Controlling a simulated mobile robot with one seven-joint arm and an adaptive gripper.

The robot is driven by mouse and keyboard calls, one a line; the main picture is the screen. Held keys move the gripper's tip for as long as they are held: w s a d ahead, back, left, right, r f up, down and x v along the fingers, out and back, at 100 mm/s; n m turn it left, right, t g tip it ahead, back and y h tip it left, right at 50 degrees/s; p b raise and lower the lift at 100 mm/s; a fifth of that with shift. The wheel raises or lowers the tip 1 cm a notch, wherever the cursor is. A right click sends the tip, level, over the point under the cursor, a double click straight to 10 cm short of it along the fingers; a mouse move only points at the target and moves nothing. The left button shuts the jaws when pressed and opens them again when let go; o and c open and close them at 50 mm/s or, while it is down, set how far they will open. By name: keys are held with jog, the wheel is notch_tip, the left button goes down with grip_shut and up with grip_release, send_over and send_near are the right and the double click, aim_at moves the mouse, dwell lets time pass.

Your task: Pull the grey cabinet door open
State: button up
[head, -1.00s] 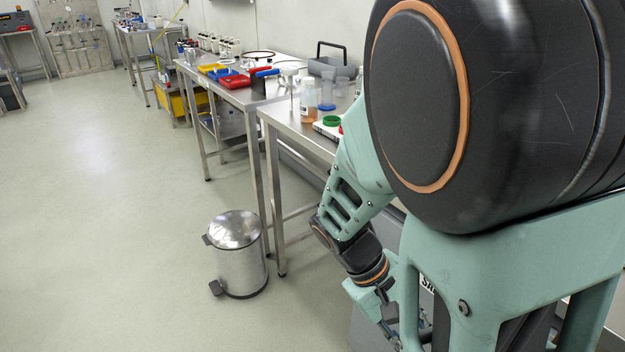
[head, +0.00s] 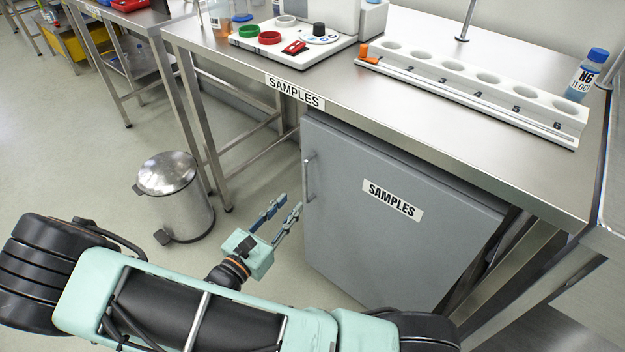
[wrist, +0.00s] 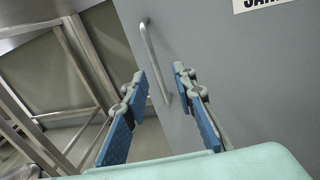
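The grey cabinet door (head: 390,225), with a "SAMPLES" label (head: 392,200), is shut under the steel table. Its vertical bar handle (head: 311,177) is near the door's left edge, and the handle also shows in the wrist view (wrist: 155,58). My gripper (head: 285,205) is open and empty, to the left of the door and close to the handle. In the wrist view its two blue-padded fingers (wrist: 160,80) are spread apart, with the handle showing beyond and between the fingertips. The gripper appears not to touch the handle.
The steel table (head: 420,125) above carries a white numbered rack (head: 470,85) and a white device with coloured caps (head: 290,42). A metal pedal bin (head: 177,195) stands on the floor to the left. Table legs flank the cabinet.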

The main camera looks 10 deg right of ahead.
jog(key=b, duration=0.2)
send_over(306, 199)
jog(key=shift+w+f+n+y, duration=0.3)
jog(key=shift+f+n, duration=0.1)
jog(key=shift+f, duration=0.05)
grip_shut()
